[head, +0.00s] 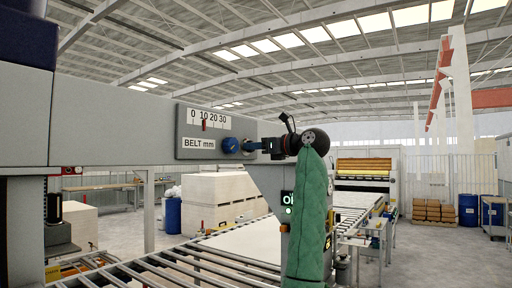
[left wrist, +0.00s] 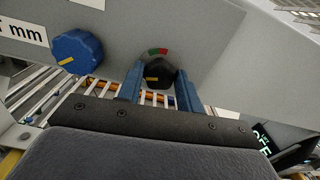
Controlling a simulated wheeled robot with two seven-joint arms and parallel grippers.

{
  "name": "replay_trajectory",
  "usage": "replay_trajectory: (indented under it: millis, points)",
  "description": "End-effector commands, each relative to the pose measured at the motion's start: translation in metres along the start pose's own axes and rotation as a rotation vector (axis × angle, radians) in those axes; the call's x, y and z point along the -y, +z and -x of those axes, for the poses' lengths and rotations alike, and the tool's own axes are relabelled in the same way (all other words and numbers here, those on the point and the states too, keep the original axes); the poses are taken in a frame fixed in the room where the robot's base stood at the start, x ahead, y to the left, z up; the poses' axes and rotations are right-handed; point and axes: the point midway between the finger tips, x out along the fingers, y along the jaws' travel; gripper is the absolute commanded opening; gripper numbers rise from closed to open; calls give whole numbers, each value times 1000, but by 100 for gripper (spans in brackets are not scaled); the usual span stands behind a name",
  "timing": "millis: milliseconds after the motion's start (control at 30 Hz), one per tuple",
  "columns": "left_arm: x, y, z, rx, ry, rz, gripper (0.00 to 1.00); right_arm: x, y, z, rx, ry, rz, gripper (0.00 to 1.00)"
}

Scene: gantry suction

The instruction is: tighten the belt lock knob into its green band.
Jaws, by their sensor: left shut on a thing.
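The black lock knob (left wrist: 158,76) with a yellow mark sits on the grey panel in the left wrist view. The mark points to the left side of the picture, away from the small red and green band (left wrist: 158,51) just above the knob. My left gripper (left wrist: 160,90) has its two blue fingers on either side of this knob, shut on it. In the head view my left gripper (head: 257,146) reaches the panel from the right, and its fingers hide most of the lock knob. My right gripper is not in view.
A larger blue knob (left wrist: 77,52) sits left of the lock knob; it also shows in the head view (head: 231,145). Above it is the belt scale (head: 208,118) with a red pointer near 10. A roller conveyor (head: 170,270) runs below the grey beam (head: 110,115).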

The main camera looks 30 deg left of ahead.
Motion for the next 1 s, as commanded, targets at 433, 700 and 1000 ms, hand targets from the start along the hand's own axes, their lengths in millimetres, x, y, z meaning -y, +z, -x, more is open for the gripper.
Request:
replay_trajectory:
  millis: [433, 700, 1000]
  points:
    - [1, -2, 1, -2, -4, -169, 13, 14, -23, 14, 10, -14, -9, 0]
    - [1, -2, 0, -1, -3, -361, 13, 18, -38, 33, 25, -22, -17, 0]
    - [2, -1, 0, 1, -2, -509, 13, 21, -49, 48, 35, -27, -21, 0]
